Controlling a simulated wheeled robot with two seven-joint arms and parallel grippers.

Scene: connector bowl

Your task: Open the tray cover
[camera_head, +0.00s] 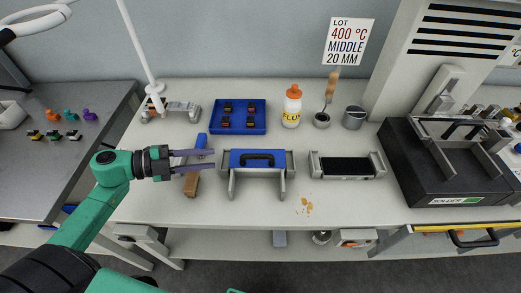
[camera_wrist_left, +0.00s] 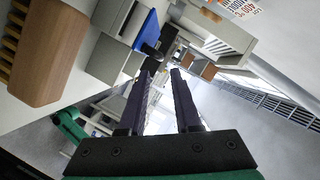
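The tray cover (camera_head: 240,154) is a blue plate with a black arched handle (camera_head: 258,157). It lies shut on a grey tray fixture (camera_head: 233,183) with side walls and two front legs, mid-table. The blue cover also shows in the left wrist view (camera_wrist_left: 147,30), with the dark handle at its edge. My left gripper (camera_head: 212,160) is just left of the fixture, fingers apart and pointing right towards it. Its dark fingers (camera_wrist_left: 161,78) are parallel with nothing between them in the left wrist view. My right gripper is not visible.
A blue parts tray (camera_head: 238,129), a glue bottle (camera_head: 291,107) and cups stand behind. A second grey fixture (camera_head: 346,166) is right. Crumbs (camera_head: 306,205) lie near the front edge.

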